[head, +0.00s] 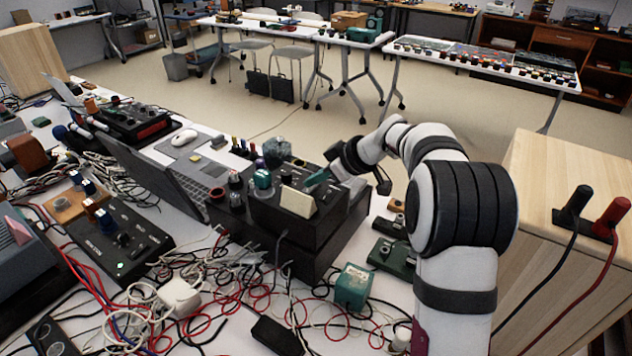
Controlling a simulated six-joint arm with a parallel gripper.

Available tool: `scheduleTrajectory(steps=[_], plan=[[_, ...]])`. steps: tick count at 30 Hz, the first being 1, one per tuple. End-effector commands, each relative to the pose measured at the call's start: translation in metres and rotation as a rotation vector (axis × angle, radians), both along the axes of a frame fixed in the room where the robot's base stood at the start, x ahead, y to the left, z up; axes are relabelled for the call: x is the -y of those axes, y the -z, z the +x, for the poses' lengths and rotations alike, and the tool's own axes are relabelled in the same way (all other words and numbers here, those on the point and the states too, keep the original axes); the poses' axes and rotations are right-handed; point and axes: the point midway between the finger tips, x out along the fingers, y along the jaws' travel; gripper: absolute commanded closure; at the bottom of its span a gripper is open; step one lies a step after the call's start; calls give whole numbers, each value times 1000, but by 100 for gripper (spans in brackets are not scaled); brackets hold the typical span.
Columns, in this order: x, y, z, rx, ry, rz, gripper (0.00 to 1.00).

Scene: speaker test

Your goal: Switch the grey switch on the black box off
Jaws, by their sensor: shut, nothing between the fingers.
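The black box (291,238) stands on the cluttered white table near the middle of the view. Its top carries a cream block (297,201), a teal-and-white knob-like part (263,180) and several small dark controls. My gripper (316,180) reaches in from the right, low over the top of the box. Its teal fingertips are shut with nothing between them. I cannot tell whether they touch the box. The grey switch cannot be made out clearly at this size, and its position cannot be told; my gripper and arm cover part of the box top.
An open laptop (159,178) stands left of the box. Tangled cables (215,290) and a teal block (352,286) lie in front. A green-based device (392,257) is to the right, and a wooden cabinet (545,255) stands beyond my arm.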

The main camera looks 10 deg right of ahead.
Motion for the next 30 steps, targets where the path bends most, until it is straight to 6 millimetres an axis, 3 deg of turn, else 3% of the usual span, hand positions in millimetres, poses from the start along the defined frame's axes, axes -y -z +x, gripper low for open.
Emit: scheduleTrajectory(steps=[4,15,30], plan=[[-1,-33,-5,3,1,-2,100],[35,-88,-52,3,3,-1,100],[42,-98,-58,11,0,-11,100]])
